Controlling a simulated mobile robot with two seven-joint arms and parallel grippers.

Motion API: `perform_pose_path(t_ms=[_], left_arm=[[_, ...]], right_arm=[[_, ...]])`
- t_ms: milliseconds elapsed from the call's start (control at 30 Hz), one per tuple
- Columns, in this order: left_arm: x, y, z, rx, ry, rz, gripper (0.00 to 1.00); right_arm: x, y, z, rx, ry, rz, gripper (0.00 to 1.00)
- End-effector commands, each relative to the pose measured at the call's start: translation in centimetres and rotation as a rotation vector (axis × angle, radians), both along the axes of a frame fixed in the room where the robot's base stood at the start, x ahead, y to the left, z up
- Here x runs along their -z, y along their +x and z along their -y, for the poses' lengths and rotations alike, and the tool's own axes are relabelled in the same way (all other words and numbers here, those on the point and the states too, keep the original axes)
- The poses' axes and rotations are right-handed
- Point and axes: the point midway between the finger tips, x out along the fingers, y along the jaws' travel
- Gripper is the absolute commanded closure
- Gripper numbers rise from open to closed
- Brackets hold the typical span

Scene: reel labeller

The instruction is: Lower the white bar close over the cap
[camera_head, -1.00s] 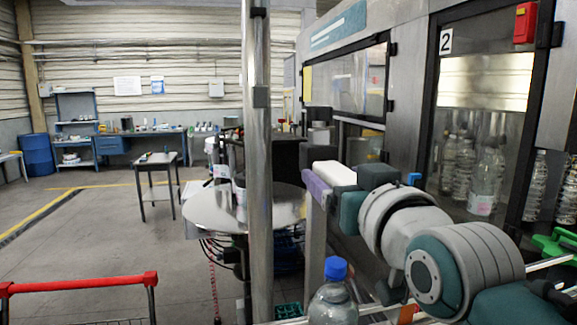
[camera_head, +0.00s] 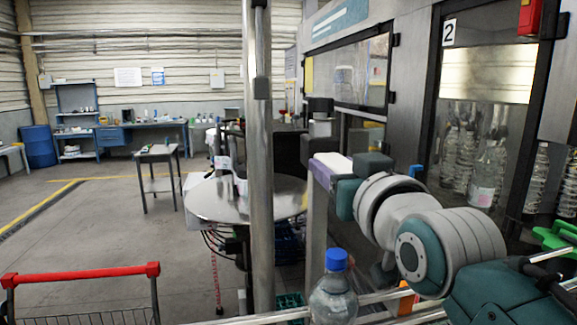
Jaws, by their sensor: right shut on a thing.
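A pale bar (camera_head: 331,160), white on top with a purplish side, is held level at the left end of my right arm. My right gripper (camera_head: 346,178), dark and teal, is shut on the bar's right end. Most of the jaws are hidden behind their own housing. A clear bottle (camera_head: 334,302) with a blue cap (camera_head: 336,259) stands upright at the bottom centre. In the picture the bar is well above the cap, with a clear gap between them; I cannot tell their difference in depth. My left gripper is not in view.
A metal post (camera_head: 259,190) rises left of the bar. A round metal turntable (camera_head: 215,203) lies behind it. A machine with glass doors (camera_head: 480,130) fills the right side. A red-handled cart (camera_head: 80,274) is at the lower left; floor beyond is open.

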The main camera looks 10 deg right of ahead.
Motion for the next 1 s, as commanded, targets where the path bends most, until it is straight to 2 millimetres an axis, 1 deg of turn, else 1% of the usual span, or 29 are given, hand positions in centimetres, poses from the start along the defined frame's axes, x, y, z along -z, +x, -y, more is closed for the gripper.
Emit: perform_pose_path(t_ms=[33, 200, 233, 1000], left_arm=[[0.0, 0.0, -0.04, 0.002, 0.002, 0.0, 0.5], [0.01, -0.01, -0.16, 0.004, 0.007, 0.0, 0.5], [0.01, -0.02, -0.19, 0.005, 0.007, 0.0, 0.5], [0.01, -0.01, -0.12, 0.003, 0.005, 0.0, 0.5]], right_arm=[[-0.01, 0.0, 0.0, 0.0, 0.0, 0.0, 0.8], [-0.01, -0.01, 0.0, 0.0, 0.0, 0.0, 0.99], [-0.02, -0.01, 0.0, 0.0, 0.0, 0.0, 1.0], [-0.05, 0.0, -0.01, 0.0, 0.0, 0.001, 1.0]])
